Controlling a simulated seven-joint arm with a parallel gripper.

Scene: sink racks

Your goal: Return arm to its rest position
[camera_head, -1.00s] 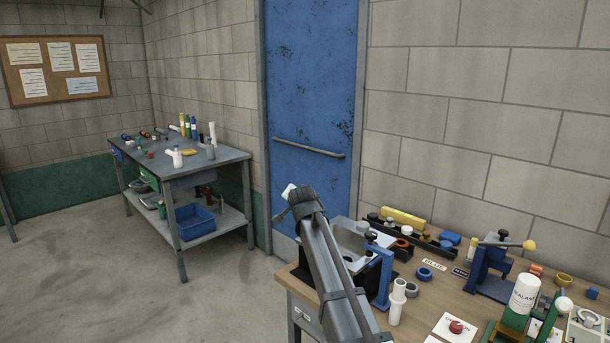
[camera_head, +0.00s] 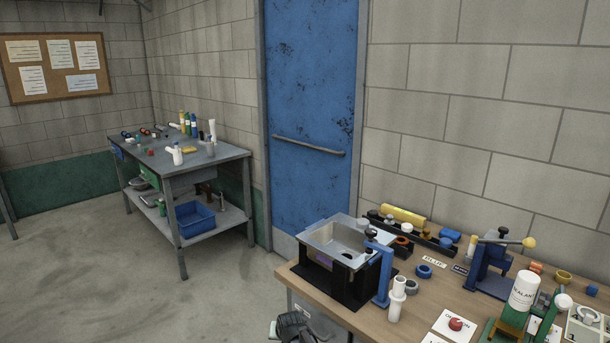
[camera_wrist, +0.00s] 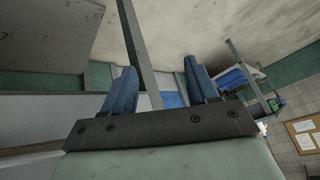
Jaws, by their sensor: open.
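My gripper (camera_wrist: 162,84) shows in the wrist view with its two blue fingers apart and nothing between them. In the head view only a dark part of my arm (camera_head: 294,328) shows at the bottom edge, in front of the workbench's left end. The fingers cannot be made out there. The wrist view is tilted, with a grey post, pale floor and a distant shelf table beyond the fingers.
A metal sink (camera_head: 345,238) on a black stand sits at the left end of the wooden workbench (camera_head: 420,300). White pipe fittings (camera_head: 397,300), a blue clamp (camera_head: 490,268) and a sealant tub (camera_head: 523,292) stand to its right. A grey shelf table (camera_head: 215,160) is farther back. Open floor lies at left.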

